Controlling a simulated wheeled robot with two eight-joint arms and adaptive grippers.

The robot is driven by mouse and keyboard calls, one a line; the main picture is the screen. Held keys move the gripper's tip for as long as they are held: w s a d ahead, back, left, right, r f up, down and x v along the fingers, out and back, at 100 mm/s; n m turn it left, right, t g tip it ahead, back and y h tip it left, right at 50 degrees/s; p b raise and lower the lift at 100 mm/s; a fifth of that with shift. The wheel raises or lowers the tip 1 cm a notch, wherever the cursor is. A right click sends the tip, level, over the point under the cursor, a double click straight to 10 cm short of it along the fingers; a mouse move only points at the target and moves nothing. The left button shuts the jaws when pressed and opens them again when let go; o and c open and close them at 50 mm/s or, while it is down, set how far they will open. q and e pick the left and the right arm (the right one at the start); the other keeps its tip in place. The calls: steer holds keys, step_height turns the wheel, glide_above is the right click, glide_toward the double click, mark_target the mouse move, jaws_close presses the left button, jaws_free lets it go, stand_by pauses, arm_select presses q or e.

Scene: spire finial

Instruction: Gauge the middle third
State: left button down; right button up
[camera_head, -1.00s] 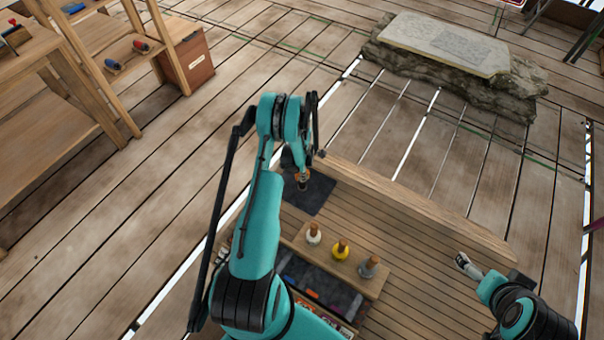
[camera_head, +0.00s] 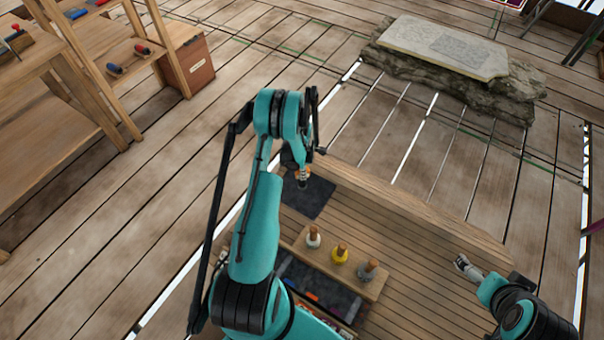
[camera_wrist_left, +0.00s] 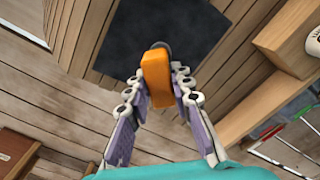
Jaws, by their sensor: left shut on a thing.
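My left gripper (camera_head: 302,173) is above the dark square mat (camera_head: 308,198) on the slatted bench. In the left wrist view its fingers are shut on an orange-handled piece (camera_wrist_left: 156,80) with a dark round end, which overlaps the mat (camera_wrist_left: 160,25) in the picture. Whether that end touches the mat cannot be told. A wooden rack (camera_head: 314,262) holds three wooden-handled pieces in a row: white (camera_head: 313,240), yellow (camera_head: 340,254) and grey (camera_head: 368,271). My right gripper (camera_head: 462,263) is over the bench's right part, apart from the rack; its jaw opening is unclear.
A dark tray (camera_head: 320,289) with coloured items lies in front of the rack, partly hidden by my left arm. A stone slab (camera_head: 440,45) stands beyond, and wooden shelves (camera_head: 50,100) stand at left.

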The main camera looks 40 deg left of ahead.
arm_select(q)
steer(key=shift+r, duration=0.25)
steer(key=shift+f, duration=0.2)
stand_by(0.4)
steer(key=shift+f+b, duration=1)
steer(key=shift+b, duration=0.05)
steer(key=shift+f, duration=1.2)
steer(key=c, duration=1.3)
jaws_free()
steer(key=shift+o, duration=0.2)
